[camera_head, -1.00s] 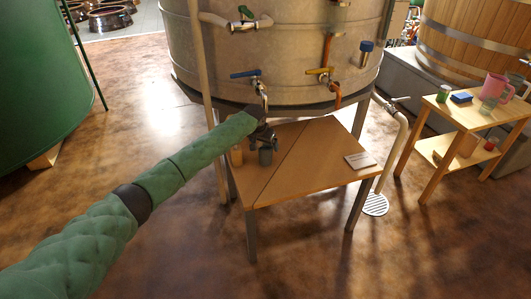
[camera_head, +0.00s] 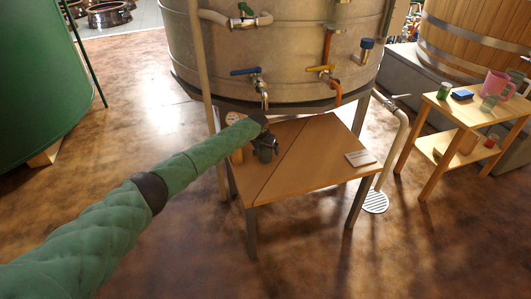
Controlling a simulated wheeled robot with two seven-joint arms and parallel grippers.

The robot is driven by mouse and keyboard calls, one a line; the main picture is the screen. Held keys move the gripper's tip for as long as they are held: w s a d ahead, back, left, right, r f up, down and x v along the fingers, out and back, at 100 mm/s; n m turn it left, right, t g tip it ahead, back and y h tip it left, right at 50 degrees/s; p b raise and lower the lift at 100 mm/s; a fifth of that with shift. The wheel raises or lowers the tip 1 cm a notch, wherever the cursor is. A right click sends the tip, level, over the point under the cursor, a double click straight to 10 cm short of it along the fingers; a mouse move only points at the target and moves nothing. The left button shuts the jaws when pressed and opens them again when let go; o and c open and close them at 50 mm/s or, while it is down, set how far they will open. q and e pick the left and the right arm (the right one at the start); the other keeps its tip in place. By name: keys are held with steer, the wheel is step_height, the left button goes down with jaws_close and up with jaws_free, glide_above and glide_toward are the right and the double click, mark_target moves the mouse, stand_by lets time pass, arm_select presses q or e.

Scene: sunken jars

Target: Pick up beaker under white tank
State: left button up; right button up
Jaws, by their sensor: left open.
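The pale metal tank (camera_head: 290,60) stands at the top middle on legs, with several taps on its front. Under it is a wooden table (camera_head: 310,165). A small grey beaker-like vessel (camera_head: 265,155) stands near the table's left end. My left gripper (camera_head: 265,143) is open at this vessel, its dark fingers at the vessel's upper part. Whether the fingers touch it is too small to tell. My right gripper is not in view.
A white card (camera_head: 360,158) lies at the table's right end. A blue-handled tap (camera_head: 258,82) hangs above the vessel. A side table (camera_head: 470,115) at right holds a pink jug (camera_head: 497,86) and several small containers. A pipe (camera_head: 395,145) runs down to a floor drain (camera_head: 375,202).

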arm_select(q)
steer(key=c, duration=1)
steer(key=shift+c, duration=1.2)
steer(key=shift+r, duration=0.15)
